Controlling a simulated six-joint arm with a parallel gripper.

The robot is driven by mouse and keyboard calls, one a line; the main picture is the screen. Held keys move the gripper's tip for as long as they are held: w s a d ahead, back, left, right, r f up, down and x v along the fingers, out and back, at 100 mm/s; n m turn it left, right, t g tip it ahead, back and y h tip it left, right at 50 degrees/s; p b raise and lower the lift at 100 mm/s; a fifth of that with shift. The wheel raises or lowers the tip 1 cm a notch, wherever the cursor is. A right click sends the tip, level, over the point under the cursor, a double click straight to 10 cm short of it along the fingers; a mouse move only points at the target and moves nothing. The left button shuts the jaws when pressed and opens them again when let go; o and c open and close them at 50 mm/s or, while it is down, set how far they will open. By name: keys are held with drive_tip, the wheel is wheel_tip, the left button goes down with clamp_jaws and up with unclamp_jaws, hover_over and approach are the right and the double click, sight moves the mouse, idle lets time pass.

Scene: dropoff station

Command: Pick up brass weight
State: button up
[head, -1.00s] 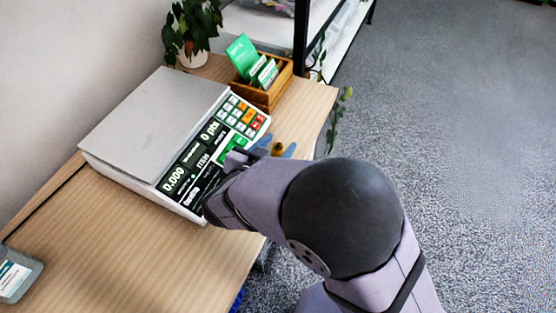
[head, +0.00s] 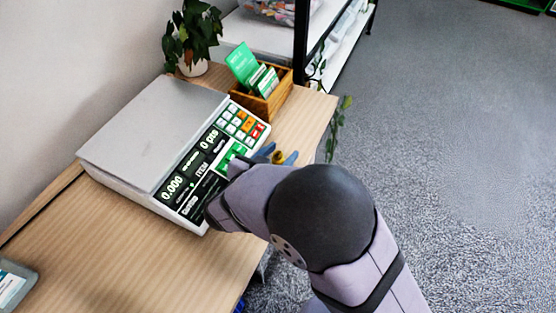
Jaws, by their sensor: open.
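The brass weight (head: 278,157) is a small gold-coloured piece on the wooden table, just right of the scale's keypad corner. My gripper (head: 279,155) is at it, with its two blue fingertips apart, one on each side of the weight. The jaws are open. I cannot tell whether either finger touches the weight. My own arm hides the table in front of it and the lower part of the weight may be covered.
A counting scale (head: 150,130) with a lit display reading 0.000 fills the table's middle. A wooden card box (head: 270,101) and a potted plant (head: 193,68) stand behind. The table's right edge is close to the weight. A grey tray (head: 14,285) lies front left.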

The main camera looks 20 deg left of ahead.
sight(280, 153)
drive_tip(key=shift+x, duration=1.55)
drive_tip(key=shift+a, duration=0.15)
clamp_jaws()
wheel_tip(280, 153, up, 10)
drive_tip(key=p, duration=0.1)
drive_tip(key=shift+p, duration=0.35)
